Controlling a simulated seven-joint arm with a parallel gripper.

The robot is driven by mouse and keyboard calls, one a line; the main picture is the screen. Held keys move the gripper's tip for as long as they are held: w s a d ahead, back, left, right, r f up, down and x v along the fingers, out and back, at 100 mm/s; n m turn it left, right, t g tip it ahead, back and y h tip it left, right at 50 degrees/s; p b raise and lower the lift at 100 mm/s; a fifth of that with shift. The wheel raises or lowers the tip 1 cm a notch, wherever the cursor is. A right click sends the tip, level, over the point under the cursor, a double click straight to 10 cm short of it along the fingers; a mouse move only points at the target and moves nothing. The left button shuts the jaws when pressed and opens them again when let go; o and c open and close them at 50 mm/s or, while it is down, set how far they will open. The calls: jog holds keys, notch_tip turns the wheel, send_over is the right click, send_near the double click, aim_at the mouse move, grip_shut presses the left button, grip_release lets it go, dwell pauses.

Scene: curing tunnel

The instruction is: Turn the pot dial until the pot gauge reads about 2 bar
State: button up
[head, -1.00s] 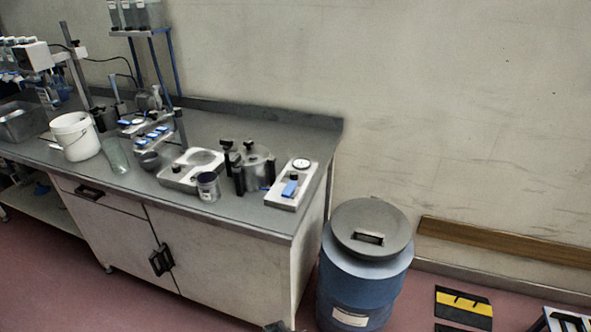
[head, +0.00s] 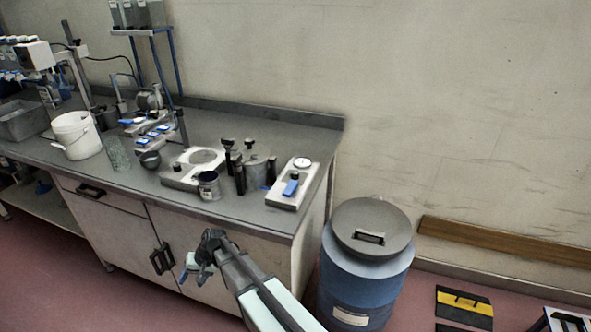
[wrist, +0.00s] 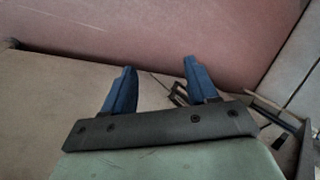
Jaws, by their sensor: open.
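The pot (head: 258,170) is a grey lidded vessel with black clamps, near the right end of the bench. Right of it is a pale panel (head: 282,201) with a round white gauge (head: 303,163), a small dark knob (head: 294,175) and a blue lever (head: 290,188). Which of these is the pot dial I cannot tell for certain, and the gauge reading is too small to read. My gripper (head: 198,270) is in front of the cabinet doors, below the bench top and apart from the panel. In the wrist view its blue fingers (wrist: 155,85) are apart with nothing between them.
A metal can (head: 209,187) and a plate with a round recess (head: 190,178) stand left of the pot. The bench front edge (head: 230,218) lies above my gripper. A blue drum (head: 365,275) stands right of the bench. Cabinet handles (head: 162,259) stick out nearby.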

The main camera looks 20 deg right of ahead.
jog(key=w+a+r+t+y, duration=0.1)
jog(key=w+a+r, duration=0.1)
jog(key=w+r, duration=0.35)
jog(key=w+a+r+t+y, duration=0.1)
jog(key=w+a+r, duration=0.2)
jog(key=r, duration=0.6)
jog(key=w+a+r+y, duration=0.1)
jog(key=w+a+r, duration=0.1)
jog(key=w+r, duration=0.35)
notch_tip(320, 180, up, 21)
jog(key=n+g+h, duration=0.3)
jog(key=h, duration=0.5)
send_over(295, 172)
notch_tip(295, 172, down, 13)
